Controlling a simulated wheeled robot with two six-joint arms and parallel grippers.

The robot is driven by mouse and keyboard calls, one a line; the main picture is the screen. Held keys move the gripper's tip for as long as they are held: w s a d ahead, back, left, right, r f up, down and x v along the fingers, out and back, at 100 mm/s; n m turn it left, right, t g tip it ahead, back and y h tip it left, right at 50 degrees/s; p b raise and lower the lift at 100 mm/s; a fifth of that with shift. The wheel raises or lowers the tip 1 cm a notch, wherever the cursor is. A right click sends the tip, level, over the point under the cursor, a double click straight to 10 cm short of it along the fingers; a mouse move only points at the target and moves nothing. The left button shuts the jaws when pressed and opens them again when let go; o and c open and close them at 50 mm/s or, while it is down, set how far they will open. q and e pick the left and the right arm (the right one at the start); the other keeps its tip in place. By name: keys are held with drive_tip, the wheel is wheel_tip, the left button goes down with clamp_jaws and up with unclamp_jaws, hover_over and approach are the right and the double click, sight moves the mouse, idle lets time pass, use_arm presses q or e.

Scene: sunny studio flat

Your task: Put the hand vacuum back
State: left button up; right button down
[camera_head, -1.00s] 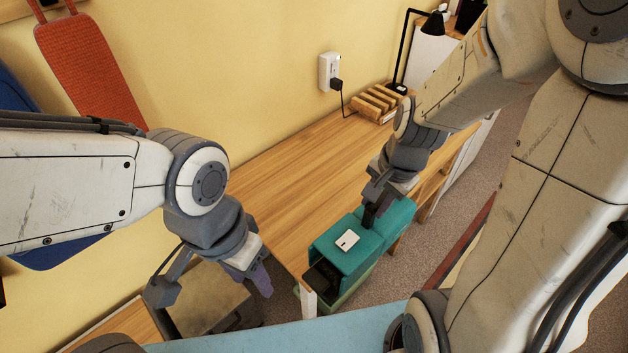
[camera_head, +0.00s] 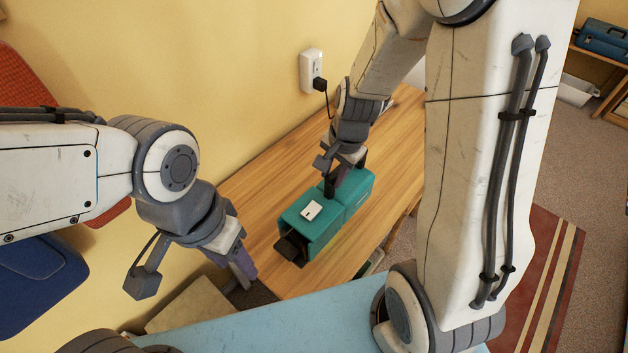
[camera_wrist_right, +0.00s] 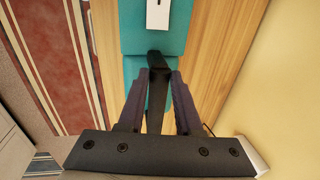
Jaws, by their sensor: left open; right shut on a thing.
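The hand vacuum (camera_head: 325,230) appears to be the boxy teal body with a white label on top, a dark nozzle end and a dark handle. It is over the wooden table in the head view; I cannot tell whether it touches the top. My right gripper (camera_head: 339,182) is shut on its dark handle. In the right wrist view, the fingers (camera_wrist_right: 156,88) flank the handle, with the teal body (camera_wrist_right: 134,35) beyond. My left gripper (camera_head: 243,264) is open and empty, beside the table's near left edge. No holder for the vacuum is clearly visible.
The wooden table (camera_head: 270,180) runs along the yellow wall and has bare room left of the vacuum. A wall outlet (camera_head: 312,72) holds a black plug whose cord drops behind my right arm. A light blue surface (camera_head: 270,325) lies in front. A striped rug (camera_head: 535,285) is at right.

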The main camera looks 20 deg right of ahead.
hover_over(318, 183)
wheel_tip(318, 183, down, 3)
drive_tip(key=shift+r+p, duration=0.1)
drive_tip(key=shift+p, duration=0.35)
drive_tip(key=shift+w+a+f+b, duration=0.1)
drive_tip(key=shift+w+f+b, duration=0.1)
drive_tip(key=shift+f, duration=0.95)
drive_tip(key=shift+w+a+f+b, duration=0.1)
drive_tip(key=shift+w+f+b, duration=0.1)
drive_tip(key=shift+f, duration=0.95)
drive_tip(key=shift+s, duration=0.1)
drive_tip(key=shift+f, duration=0.2)
drive_tip(key=c, duration=0.6)
unclamp_jaws()
drive_tip(key=shift+s, duration=0.1)
drive_tip(key=shift+r, duration=0.1)
